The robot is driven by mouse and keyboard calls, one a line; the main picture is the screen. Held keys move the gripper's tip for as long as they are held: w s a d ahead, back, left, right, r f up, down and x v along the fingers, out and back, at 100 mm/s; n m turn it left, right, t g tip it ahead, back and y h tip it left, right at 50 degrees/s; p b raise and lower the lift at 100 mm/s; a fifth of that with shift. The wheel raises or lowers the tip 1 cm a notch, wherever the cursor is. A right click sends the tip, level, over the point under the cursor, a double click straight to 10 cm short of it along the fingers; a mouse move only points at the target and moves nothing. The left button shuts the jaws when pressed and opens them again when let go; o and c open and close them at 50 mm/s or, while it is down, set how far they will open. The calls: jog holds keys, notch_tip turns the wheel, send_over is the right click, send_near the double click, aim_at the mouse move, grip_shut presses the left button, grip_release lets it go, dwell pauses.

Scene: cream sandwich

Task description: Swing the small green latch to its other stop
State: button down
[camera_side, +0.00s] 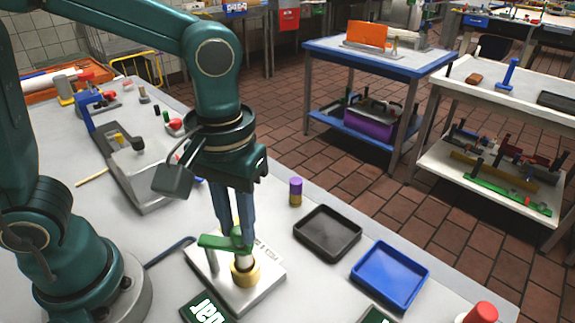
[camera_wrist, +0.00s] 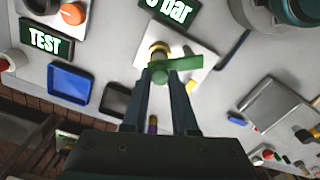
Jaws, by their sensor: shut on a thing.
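The small green latch (camera_side: 212,241) is a flat bar with a rounded green knob, mounted on a pale plate (camera_side: 262,285). It also shows in the wrist view (camera_wrist: 186,63). One end sits above a thin metal post (camera_side: 213,261). The knob end is at a pale upright cylinder in a brass ring (camera_side: 245,273); I cannot tell whether they touch. My gripper (camera_side: 237,232) points down, with its fingers shut on the latch's knob. In the wrist view the fingertips (camera_wrist: 160,78) lie on both sides of the knob. The fingers partly hide the knob in the side view.
A black tray (camera_side: 327,234) and a blue tray (camera_side: 390,275) lie right of the plate. A purple-and-yellow cylinder (camera_side: 295,191) stands behind it. A dark label block (camera_side: 207,309) lies in front. A grey fixture (camera_side: 140,175) stands at the left.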

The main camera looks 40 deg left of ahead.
aim_at(238, 229)
dwell(0.3)
jog(key=c, duration=0.7)
grip_release()
jog(key=shift+r, duration=2.55)
jog(key=shift+w+a+r, duration=0.1)
jog(key=shift+a, duration=0.05)
jog(key=s+a+f+m+t, duration=0.1)
jog(key=s+a+m+t, duration=0.2)
jog(key=a, duration=0.4)
jog(key=m+t, duration=0.1)
jog(key=t, duration=0.1)
jog(key=shift+s+a+t, duration=0.15)
jog(key=shift+a+t, duration=0.15)
